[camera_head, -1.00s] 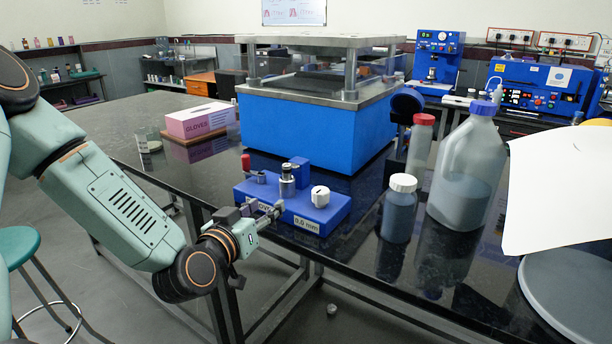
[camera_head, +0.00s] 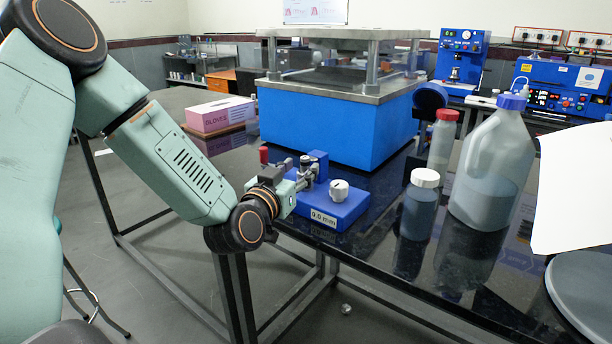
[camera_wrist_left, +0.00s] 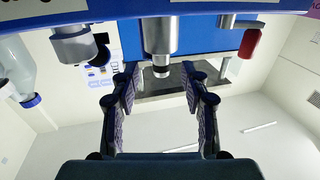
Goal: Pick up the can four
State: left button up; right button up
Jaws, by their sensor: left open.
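I cannot make out a can marked four in either view. My left gripper (camera_head: 303,178) is open and empty at a blue benchtop device (camera_head: 343,210) labelled "0.0 mm" on the table's edge. Its fingers are near the device's upright metal post. The left wrist view, which appears upside down, shows the two spread fingers (camera_wrist_left: 160,80) with nothing held between them. The metal post (camera_wrist_left: 160,33) shows just beyond the tips; I cannot tell whether they touch it. The arm hides part of the device in the head view. My right gripper is not in view.
A white-capped bottle (camera_head: 420,208), a red-capped bottle (camera_head: 441,140) and a large jug (camera_head: 488,175) stand right of the device. A blue press (camera_head: 335,130) stands behind it. A pink glove box (camera_head: 219,116) sits at the back left. The left of the dark table is fairly clear.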

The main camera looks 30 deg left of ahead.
pick_arm(q)
jog(key=shift+w+a+f, duration=0.1)
jog(key=shift+w+a, duration=0.05)
jog(key=shift+w, duration=0.35)
jog(key=shift+w+a+f, duration=0.1)
jog(key=shift+w+a, duration=0.05)
jog(key=shift+w, duration=0.6)
jog(key=shift+s+d+r, duration=0.1)
jog(key=shift+s+r, duration=0.05)
jog(key=shift+s, duration=0.05)
jog(key=shift+c, duration=1.2)
jog(key=shift+w, duration=0.15)
jog(key=c, duration=0.5)
grip_shut()
